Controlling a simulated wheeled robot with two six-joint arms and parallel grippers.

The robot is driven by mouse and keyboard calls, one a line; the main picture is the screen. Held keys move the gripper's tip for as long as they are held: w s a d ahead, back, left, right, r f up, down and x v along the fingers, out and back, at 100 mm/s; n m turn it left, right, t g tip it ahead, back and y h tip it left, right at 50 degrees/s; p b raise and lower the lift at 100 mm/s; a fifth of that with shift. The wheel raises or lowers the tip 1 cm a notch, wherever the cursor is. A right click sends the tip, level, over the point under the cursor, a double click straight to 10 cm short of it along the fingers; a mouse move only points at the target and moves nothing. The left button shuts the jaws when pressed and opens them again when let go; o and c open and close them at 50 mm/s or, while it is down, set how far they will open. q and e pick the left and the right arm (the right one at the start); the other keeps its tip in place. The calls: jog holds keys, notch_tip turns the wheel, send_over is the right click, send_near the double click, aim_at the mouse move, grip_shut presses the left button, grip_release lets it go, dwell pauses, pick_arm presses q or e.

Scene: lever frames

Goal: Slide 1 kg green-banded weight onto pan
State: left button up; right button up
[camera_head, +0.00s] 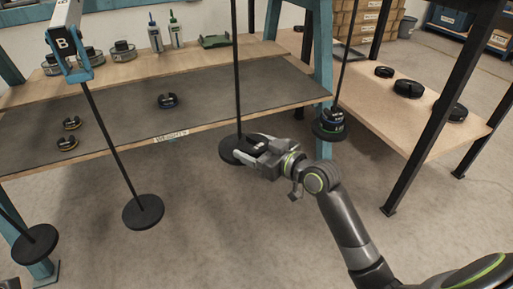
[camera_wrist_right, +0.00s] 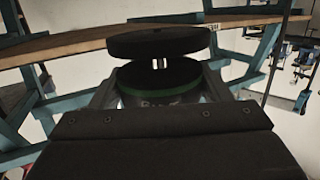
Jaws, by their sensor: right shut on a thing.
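My right gripper (camera_head: 262,149) is shut on a dark weight (camera_head: 255,140), which sits at the near side of a round black pan (camera_head: 229,150) hanging on a thin rod. In the right wrist view the green-banded weight (camera_wrist_right: 160,92) is between the fingers, its green band showing around the rim. A black disc (camera_wrist_right: 158,41) shows above it there, with a small bright gap between them. I cannot tell whether the weight touches the pan. The gripper hides part of the weight and pan in the head view. My left gripper is not in view.
The hanger marked B has an empty pan (camera_head: 143,212). Another hanging pan (camera_head: 331,126) carries stacked weights, close right of my gripper. The bench (camera_head: 110,96) holds loose weights, and a side table (camera_head: 372,105) holds several more. A blue post (camera_head: 323,70) stands behind.

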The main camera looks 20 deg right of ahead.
aim_at(241, 141)
jog(key=shift+r+x, duration=0.25)
jog(key=shift+x, duration=0.95)
jog(key=shift+r+x, duration=0.25)
jog(key=shift+x, duration=1)
dwell(0.8)
jog(key=shift+f+b, duration=0.4)
dwell(0.5)
jog(key=o, duration=1.5)
jog(key=shift+o, duration=0.3)
jog(key=shift+f, duration=0.25)
jog(key=shift+r, duration=0.1)
